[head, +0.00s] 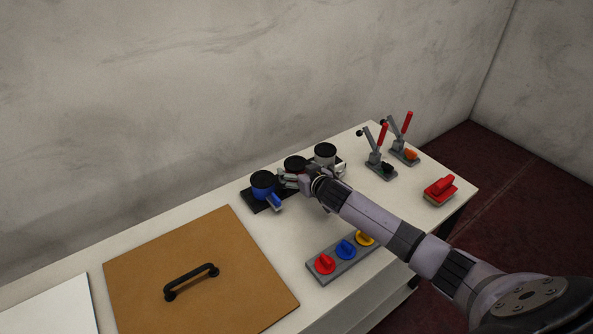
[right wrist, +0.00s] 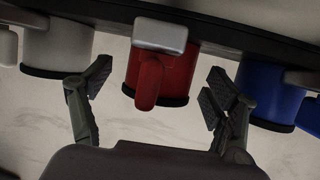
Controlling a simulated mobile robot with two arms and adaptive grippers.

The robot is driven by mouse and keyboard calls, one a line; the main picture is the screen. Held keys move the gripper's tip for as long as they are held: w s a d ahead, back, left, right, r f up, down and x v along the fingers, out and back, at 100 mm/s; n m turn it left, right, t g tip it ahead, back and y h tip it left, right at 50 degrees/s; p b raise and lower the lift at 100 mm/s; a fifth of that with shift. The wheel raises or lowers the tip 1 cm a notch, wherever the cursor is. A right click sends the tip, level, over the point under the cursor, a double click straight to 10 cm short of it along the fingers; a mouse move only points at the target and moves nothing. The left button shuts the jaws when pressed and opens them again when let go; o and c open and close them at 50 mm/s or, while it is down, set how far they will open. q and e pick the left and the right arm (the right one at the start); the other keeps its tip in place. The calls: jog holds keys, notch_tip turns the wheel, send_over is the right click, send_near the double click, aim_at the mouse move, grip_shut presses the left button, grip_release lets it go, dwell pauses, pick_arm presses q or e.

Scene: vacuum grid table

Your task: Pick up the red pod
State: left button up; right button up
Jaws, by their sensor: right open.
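The red pod (head: 293,163) has a black top and stands in the middle of a row of three on a black base (head: 262,207). My right arm partly hides it in the head view. In the right wrist view the red pod (right wrist: 180,73), with its red handle (right wrist: 148,82), is between the spread fingers of my right gripper (right wrist: 158,80). The gripper is open, and I see a gap on each side of the pod. My left gripper is not in view.
A blue pod (head: 262,186) and a white pod (head: 325,155) flank the red one closely. A brown board (head: 200,245) with a black handle lies at left.

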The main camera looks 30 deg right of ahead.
jog(key=shift+w, duration=0.1)
jog(key=shift+c, duration=0.3)
jog(key=c, duration=1.4)
jog(key=shift+c, duration=0.2)
jog(key=shift+r, duration=0.15)
